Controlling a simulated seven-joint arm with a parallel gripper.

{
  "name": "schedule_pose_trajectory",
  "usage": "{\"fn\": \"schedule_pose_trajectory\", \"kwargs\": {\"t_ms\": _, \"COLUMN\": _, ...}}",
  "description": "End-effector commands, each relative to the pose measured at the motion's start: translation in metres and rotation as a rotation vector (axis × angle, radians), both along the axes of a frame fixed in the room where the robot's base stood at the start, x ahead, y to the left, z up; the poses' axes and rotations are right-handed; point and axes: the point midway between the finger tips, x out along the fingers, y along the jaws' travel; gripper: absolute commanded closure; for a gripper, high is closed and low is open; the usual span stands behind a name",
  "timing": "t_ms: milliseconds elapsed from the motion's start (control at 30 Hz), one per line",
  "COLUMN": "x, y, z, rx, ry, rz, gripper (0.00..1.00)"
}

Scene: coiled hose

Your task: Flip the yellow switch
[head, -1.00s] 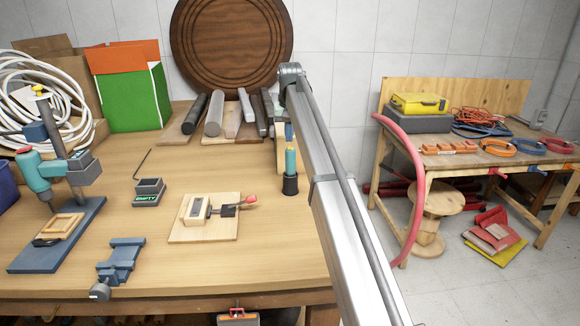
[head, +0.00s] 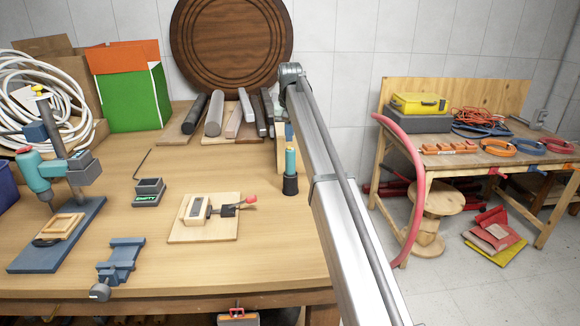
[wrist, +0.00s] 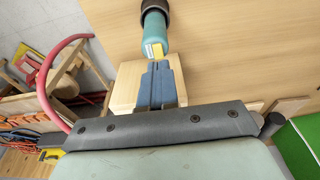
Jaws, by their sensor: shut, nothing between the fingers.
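A teal cylinder with a dark base (head: 290,165) stands upright near the right edge of the wooden workbench, just left of my arm. In the wrist view the teal cylinder (wrist: 155,33) is at the top, with a small yellow part (wrist: 157,52) at its near end; this looks like the yellow switch, though its position cannot be made out. My gripper (wrist: 156,66) has its blue-grey fingers together and empty, with the tips right at the yellow part. I cannot tell whether they touch it. In the head view the fingers are mostly hidden by my arm.
A pale wooden block (wrist: 126,88) sits behind my fingers. A toggle clamp on a wooden board (head: 205,218), a small dark box (head: 149,191) and a blue vise (head: 121,260) stand on the bench to the left. Bars and rods (head: 214,115) lie behind. A red hose (head: 418,190) hangs at right.

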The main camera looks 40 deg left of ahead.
Motion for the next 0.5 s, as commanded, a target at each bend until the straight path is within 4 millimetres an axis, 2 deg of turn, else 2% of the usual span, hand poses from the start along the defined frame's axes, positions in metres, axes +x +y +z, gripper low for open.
{"fn": "schedule_pose_trajectory", "kwargs": {"t_ms": 500, "x": -0.0001, "y": -0.0001, "z": -0.0035, "rx": 0.0, "ry": 0.0, "rz": 0.0, "gripper": 1.0}}
